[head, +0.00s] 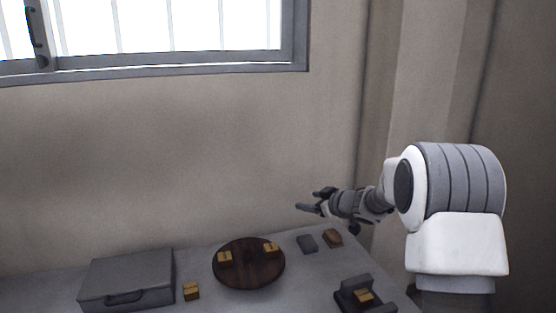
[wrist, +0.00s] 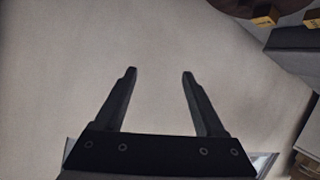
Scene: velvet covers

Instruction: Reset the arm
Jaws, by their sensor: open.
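My gripper (head: 312,201) is raised above the back right of the table, in front of the wall. In the wrist view my gripper (wrist: 159,72) has its two dark fingers spread apart with nothing between them. My arm (head: 455,180) reaches in from the right side of the head view.
The grey table (head: 210,303) holds a grey case with a handle (head: 128,276), a round wooden board (head: 248,279) with two yellow blocks, a yellow block (head: 191,291), a grey block (head: 307,243), a brown block (head: 333,238) and a dark holder (head: 347,295) with a yellow piece.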

